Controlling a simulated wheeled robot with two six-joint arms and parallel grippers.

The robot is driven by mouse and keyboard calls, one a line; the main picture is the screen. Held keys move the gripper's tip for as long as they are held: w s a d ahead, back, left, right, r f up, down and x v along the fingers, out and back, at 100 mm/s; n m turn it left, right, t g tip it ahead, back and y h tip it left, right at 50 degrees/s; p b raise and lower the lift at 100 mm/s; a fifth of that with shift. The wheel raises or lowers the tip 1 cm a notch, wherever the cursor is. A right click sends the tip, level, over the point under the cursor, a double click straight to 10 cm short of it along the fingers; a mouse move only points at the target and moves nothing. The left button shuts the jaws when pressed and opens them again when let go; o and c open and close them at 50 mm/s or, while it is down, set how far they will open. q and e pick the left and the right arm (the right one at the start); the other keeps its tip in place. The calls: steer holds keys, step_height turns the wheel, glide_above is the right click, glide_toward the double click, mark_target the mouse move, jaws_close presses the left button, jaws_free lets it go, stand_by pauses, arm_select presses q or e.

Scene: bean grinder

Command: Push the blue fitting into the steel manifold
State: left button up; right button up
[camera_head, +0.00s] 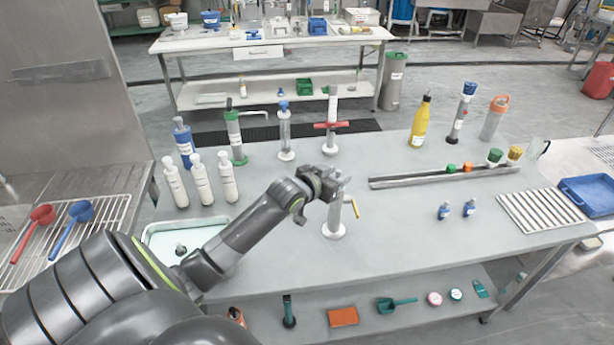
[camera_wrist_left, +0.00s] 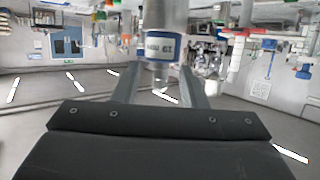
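My left gripper (camera_head: 335,187) reaches in over the table's middle, at the upper part of an upright steel post (camera_head: 334,218) with a round white base and a yellow side lever (camera_head: 355,208). In the left wrist view, a labelled grey cylinder (camera_wrist_left: 166,20) with blue print shows at the top, just beyond the spread fingers (camera_wrist_left: 160,88); floor shows between them. Two small blue bottle-shaped pieces (camera_head: 456,209) stand at the right. A long steel rail (camera_head: 410,181) lies behind them. Which pieces are the blue fitting and manifold I cannot tell for certain. My right gripper is out of view.
White bottles (camera_head: 201,180) and a pale tray (camera_head: 165,235) stand left. Tall blue, green and red-handled tools (camera_head: 332,125) stand behind. A yellow bottle (camera_head: 420,122) and a slotted rack (camera_head: 540,211) are at the right. The table's front centre is clear.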

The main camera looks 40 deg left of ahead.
arm_select(q)
steer(key=b+v, duration=0.1)
steer(key=v, duration=1.3)
steer(key=shift+f, duration=0.1)
steer(key=s+d+f+g+y, duration=0.1)
steer(key=s+d+f+g, duration=0.25)
steer(key=s+f, duration=0.35)
steer(key=s+d+f+g, duration=0.2)
steer(key=s+f+g, duration=0.2)
steer(key=s, duration=0.5)
steer(key=s+d+f+g+y, duration=0.1)
steer(key=s+d+f+g, duration=0.2)
steer(key=s+f, duration=0.4)
step_height(320, 180, down, 26)
steer(key=s+a+g+b, duration=0.1)
steer(key=a+b, duration=0.1)
steer(key=s+d+f+g+b, duration=0.1)
steer(key=s+f+b, duration=0.1)
steer(key=s+f, duration=1.3)
steer(key=shift+f+n+h, duration=0.4)
steer(key=shift+f, duration=0.55)
